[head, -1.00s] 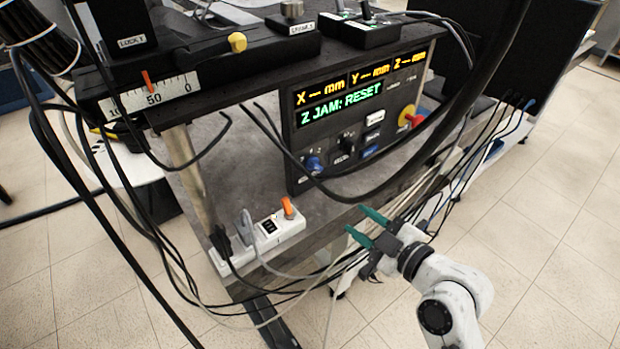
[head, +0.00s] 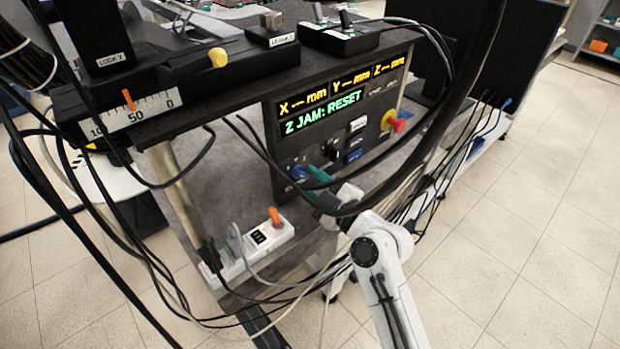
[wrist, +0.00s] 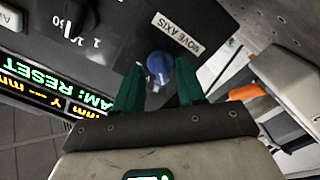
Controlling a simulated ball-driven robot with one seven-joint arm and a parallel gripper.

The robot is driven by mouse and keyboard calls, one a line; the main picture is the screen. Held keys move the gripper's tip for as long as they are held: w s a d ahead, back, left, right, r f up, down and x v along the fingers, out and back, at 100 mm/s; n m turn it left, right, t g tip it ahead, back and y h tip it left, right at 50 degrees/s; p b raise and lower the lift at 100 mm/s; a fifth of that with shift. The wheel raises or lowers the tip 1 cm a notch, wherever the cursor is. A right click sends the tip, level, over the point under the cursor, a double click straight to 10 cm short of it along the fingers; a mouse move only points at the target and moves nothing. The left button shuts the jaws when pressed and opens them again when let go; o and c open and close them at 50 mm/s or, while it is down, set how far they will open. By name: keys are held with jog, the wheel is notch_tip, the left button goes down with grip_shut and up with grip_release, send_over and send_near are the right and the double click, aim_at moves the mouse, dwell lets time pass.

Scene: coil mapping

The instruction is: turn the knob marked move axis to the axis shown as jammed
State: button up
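The control panel's display (head: 322,112) reads "Z JAM: RESET" in green under yellow X, Y and Z readouts. The blue knob (head: 298,171) is at the panel's lower left; in the wrist view the blue knob (wrist: 159,66) sits beside a label (wrist: 178,33) reading "MOVE AXIS". My gripper (head: 308,182) is right in front of the panel by the knob. In the wrist view my gripper (wrist: 157,82) has its green fingers apart, one on each side of the knob. I cannot tell whether they touch it. The knob's pointer setting is not readable.
A black knob (head: 331,150), white and blue buttons and a red-and-yellow stop button (head: 393,121) share the panel. A thick black cable hangs across in front of the panel near my arm. A power strip (head: 245,254) with an orange switch lies below left.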

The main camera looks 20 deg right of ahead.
jog(key=shift+w+a, duration=0.1)
jog(key=shift+w, duration=0.15)
grip_shut()
dwell(0.3)
